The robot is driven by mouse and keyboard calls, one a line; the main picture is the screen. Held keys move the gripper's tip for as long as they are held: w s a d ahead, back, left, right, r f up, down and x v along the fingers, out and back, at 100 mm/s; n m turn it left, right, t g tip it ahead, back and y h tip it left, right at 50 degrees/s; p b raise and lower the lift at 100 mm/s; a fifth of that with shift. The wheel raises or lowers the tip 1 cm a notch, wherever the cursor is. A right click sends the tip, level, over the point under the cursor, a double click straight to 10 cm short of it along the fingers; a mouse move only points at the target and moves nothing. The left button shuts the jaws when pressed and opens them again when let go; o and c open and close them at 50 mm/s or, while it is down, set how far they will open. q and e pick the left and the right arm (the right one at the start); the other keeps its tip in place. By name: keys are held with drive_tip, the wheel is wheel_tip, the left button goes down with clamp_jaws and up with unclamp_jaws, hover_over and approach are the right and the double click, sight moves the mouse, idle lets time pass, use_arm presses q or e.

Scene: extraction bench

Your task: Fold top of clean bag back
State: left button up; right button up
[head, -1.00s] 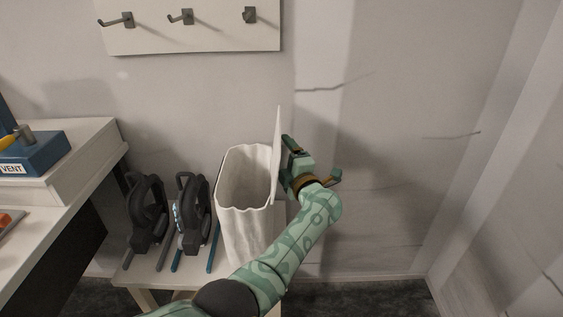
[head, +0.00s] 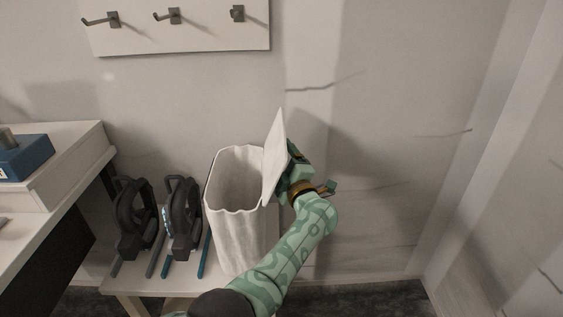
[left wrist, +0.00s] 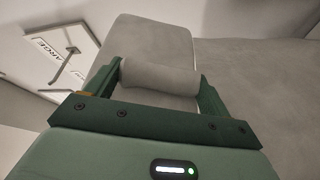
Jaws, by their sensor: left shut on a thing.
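The clean bag (head: 237,235) is a white, wavy-walled, open-topped bag standing upright on a small low bench. My right gripper is in no view.
Two dark clamp-like tools (head: 135,215) (head: 182,215) stand left of the bag on the low bench (head: 135,284). A hook board (head: 180,40) hangs on the wall above. A desk with a blue box (head: 25,158) is at left. The floor right of the bag is free.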

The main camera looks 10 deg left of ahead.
use_arm(q)
drive_tip(key=o, duration=1.3)
